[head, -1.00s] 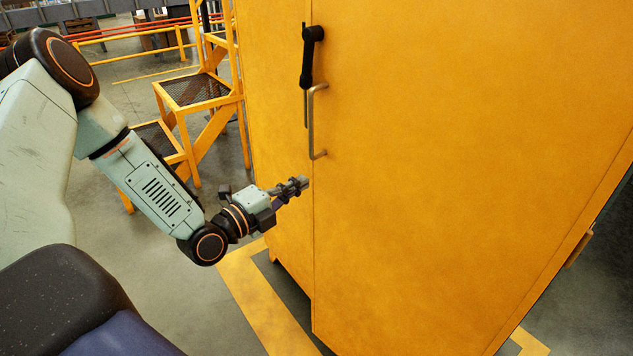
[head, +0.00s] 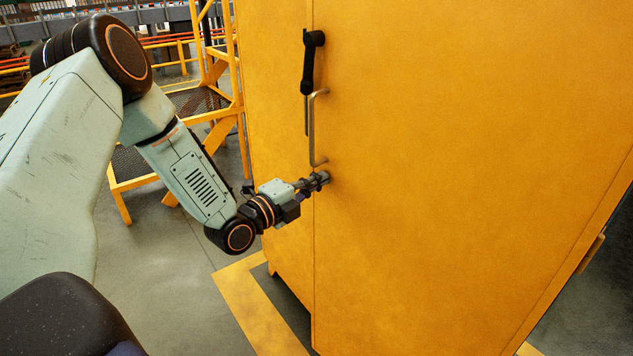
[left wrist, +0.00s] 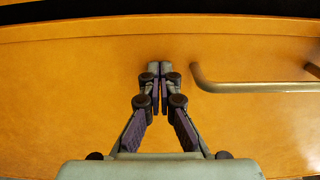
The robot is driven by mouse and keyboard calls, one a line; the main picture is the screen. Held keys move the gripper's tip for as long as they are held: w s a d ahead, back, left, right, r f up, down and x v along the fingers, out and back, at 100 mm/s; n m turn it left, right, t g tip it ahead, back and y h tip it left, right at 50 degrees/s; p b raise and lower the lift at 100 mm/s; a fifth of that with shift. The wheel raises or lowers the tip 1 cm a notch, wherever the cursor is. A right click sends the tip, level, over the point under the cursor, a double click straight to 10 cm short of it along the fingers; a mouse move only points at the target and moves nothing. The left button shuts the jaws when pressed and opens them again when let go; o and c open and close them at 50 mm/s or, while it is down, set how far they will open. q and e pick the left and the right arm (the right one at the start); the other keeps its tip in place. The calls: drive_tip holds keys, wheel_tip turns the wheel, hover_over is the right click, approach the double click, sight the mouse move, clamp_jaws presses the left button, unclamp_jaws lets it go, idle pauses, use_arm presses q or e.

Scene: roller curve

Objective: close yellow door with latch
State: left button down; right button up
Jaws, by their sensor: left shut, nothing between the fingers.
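The yellow cabinet's door (head: 440,190) fills the right of the head view and looks flush or nearly flush with the cabinet front; I cannot tell if a small gap remains. A black latch lever (head: 310,65) hangs down near the door's left edge. A metal bar handle (head: 313,130) is just below it, also seen in the left wrist view (left wrist: 250,87). My left gripper (head: 326,178) is shut and empty, its fingertips at or very near the door just below the handle. In the left wrist view its fingertips (left wrist: 160,68) are together, beside the handle's end. My right gripper is not in view.
Yellow steps with mesh treads (head: 200,102) stand left of the cabinet, behind my left arm. Yellow floor marking (head: 255,310) runs along the cabinet's base. Grey floor in front is clear.

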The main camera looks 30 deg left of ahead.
use_arm(q)
drive_tip(key=b+x, duration=0.1)
drive_tip(key=x, duration=0.1)
drive_tip(key=b+x, duration=0.1)
drive_tip(key=x, duration=0.2)
drive_tip(key=r+b+x, duration=0.1)
drive_tip(key=b+x, duration=0.1)
drive_tip(key=x, duration=0.1)
drive_tip(key=shift+f, duration=0.15)
idle(0.4)
